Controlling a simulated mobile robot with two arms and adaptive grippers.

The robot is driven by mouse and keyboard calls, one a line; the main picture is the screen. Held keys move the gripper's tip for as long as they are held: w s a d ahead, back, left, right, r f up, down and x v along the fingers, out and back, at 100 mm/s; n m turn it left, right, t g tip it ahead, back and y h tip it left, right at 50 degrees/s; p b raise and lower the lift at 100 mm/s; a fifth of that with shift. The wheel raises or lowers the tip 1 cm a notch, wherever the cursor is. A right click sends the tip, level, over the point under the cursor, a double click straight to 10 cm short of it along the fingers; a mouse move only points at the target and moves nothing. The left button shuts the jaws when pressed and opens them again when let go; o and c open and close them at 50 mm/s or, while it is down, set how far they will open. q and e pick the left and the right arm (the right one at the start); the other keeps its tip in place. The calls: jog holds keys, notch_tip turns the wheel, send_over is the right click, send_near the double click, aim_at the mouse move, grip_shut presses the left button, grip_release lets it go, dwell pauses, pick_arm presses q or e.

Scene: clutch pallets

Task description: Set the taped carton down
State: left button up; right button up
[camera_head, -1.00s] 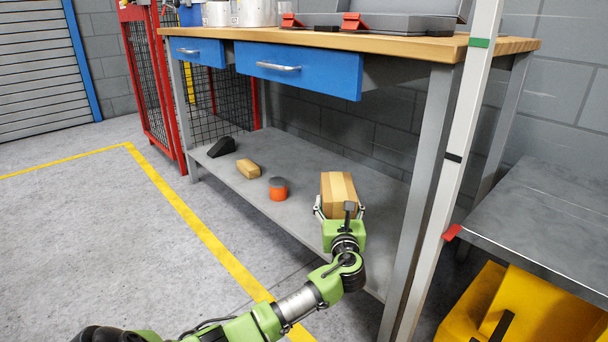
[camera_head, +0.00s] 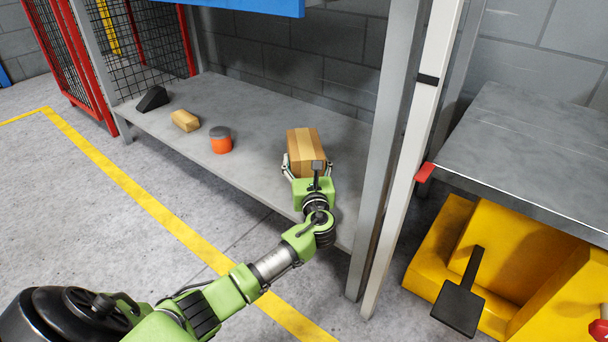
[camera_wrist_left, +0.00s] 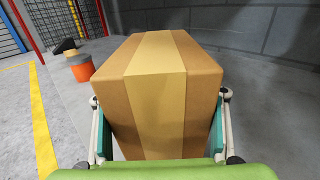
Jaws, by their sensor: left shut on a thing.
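The taped carton (camera_head: 306,152) is a brown box with a lighter tape strip, at the right part of the workbench's grey lower shelf (camera_head: 258,118). My left gripper (camera_head: 303,168) is shut on it, one finger on each side. In the left wrist view the carton (camera_wrist_left: 158,95) fills the middle, upright between the gripper's fingers (camera_wrist_left: 160,135). Its underside is hidden, so I cannot tell whether it touches the shelf. My right gripper is not in view.
An orange can with a grey top (camera_head: 221,140), a tan block (camera_head: 186,121) and a black wedge (camera_head: 152,98) stand on the shelf to the left. A bench leg (camera_head: 378,150) and a white post (camera_head: 412,150) rise at right. A yellow bin (camera_head: 440,250) is beyond.

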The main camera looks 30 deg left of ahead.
pick_arm(q)
notch_tip(320, 180, down, 4)
jog(key=b, duration=0.3)
jog(key=shift+r, duration=0.35)
jog(key=o, duration=1.6)
